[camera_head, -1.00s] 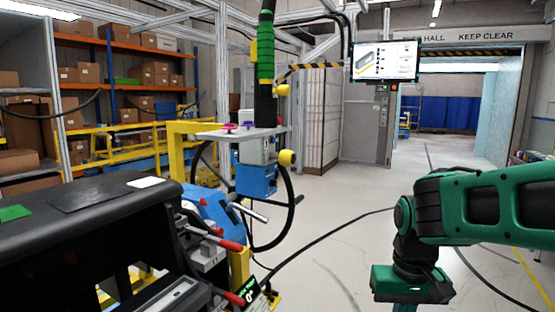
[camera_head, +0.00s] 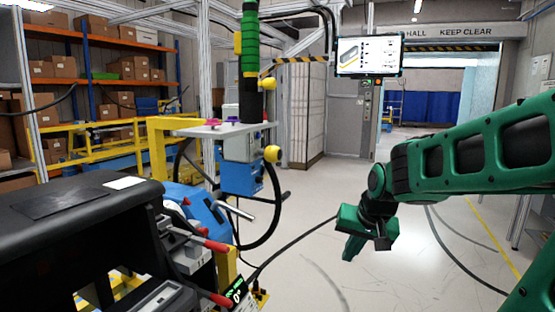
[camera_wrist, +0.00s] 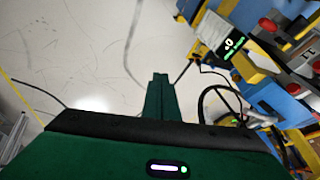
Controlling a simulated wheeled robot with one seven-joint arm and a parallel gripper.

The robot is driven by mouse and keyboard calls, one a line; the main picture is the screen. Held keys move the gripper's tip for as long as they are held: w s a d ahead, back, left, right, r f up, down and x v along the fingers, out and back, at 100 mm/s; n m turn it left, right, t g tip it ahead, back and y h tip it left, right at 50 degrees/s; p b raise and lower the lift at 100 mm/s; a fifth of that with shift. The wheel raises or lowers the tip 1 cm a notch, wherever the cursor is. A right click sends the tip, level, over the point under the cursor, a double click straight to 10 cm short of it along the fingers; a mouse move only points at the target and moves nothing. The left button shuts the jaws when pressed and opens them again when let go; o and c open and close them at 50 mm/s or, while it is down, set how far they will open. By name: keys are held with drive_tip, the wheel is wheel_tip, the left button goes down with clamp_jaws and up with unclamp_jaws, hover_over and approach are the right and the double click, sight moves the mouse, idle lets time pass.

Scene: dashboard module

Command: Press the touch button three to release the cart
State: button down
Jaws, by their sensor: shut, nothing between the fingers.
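My gripper (camera_head: 352,248) is green with a black wrist and hangs over the open floor, right of the dashboard rig. In the wrist view its narrow green fingers (camera_wrist: 160,82) are together, with nothing between them. Round yellow button-like knobs stick out from the rig's post, a lower one (camera_head: 272,153) and an upper one (camera_head: 269,84). The gripper is apart from both, to their right and lower in the picture. I see no number on them, so I cannot tell which is button three. The cart cannot be clearly made out.
A black dashboard module (camera_head: 75,215) fills the lower left. Red-handled levers (camera_head: 215,246) and a small display with green digits (camera_head: 237,292) sit at its right edge; the display (camera_wrist: 234,42) also shows in the wrist view. A steering wheel (camera_head: 280,215) and trailing cable are nearby.

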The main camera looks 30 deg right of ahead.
sight(273, 154)
drive_tip(key=w+d+r+m+t, duration=0.2)
drive_tip(key=w+r+t, duration=0.3)
drive_tip(key=w+r, duration=0.4)
drive_tip(key=w+d+r+m+t, duration=0.2)
drive_tip(key=w+r+t, duration=0.3)
drive_tip(key=w+r, duration=0.4)
drive_tip(key=w+d, duration=0.1)
drive_tip(key=w, duration=0.4)
drive_tip(key=shift+w+d+m, duration=0.2)
drive_tip(key=shift+d+m, duration=0.1)
drive_tip(key=w+a, duration=0.5)
drive_tip(key=w, duration=0.2)
drive_tip(key=shift+a, duration=0.2)
drive_tip(key=shift+a, duration=0.1)
idle(0.6)
drive_tip(key=shift+w+a+r, duration=0.1)
drive_tip(key=shift+w+a, duration=0.1)
drive_tip(key=shift+w, duration=0.05)
